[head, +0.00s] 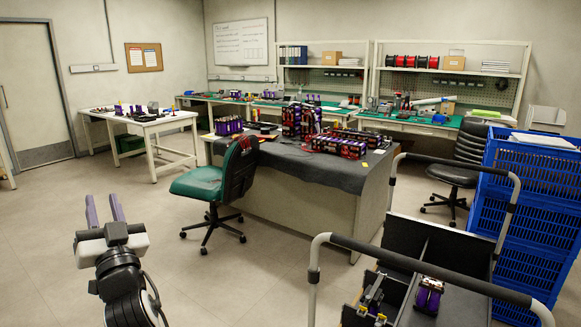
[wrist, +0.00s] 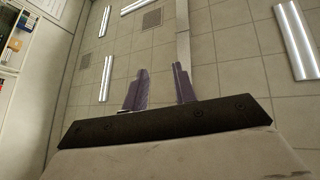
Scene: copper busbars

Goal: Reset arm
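My gripper (head: 105,210) is at the lower left of the head view, raised over bare floor with its two purple fingers pointing up. The fingers stand apart with nothing between them. In the wrist view my gripper (wrist: 161,88) shows the same gap between the purple fingers, with the tiled ceiling and lamps behind. It touches nothing.
A grey-topped table (head: 285,158) with purple and red battery packs stands ahead. A green chair (head: 210,184) is before it. A cart (head: 455,245) with a dark tray and one purple pack is at lower right, beside blue crates (head: 530,185). The left floor is clear.

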